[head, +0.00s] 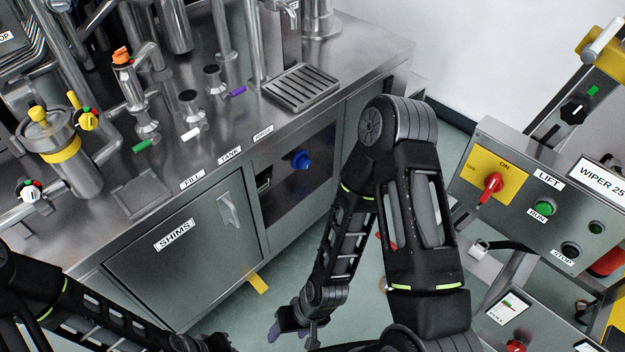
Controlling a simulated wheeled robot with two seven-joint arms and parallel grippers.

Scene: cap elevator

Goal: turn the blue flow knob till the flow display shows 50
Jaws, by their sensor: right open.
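The blue flow knob (301,159) sits on a dark panel (315,178) in the front of the steel cabinet, below the label row. A small greenish display (264,181) shows at the panel's left edge; its reading is too small and slanted to tell. My right gripper (292,334) hangs low at the bottom middle, below the knob and apart from it, open with nothing seen in it. My left arm comes in at the bottom left; its gripper end (205,343) is cut by the frame edge, and its fingers cannot be made out.
The cabinet door marked SHIMS (180,240) has a protruding handle (228,209) left of the panel. A control box (540,205) with a red switch and buttons stands at the right. Pipes and valves crowd the steel top. The floor before the panel is partly clear.

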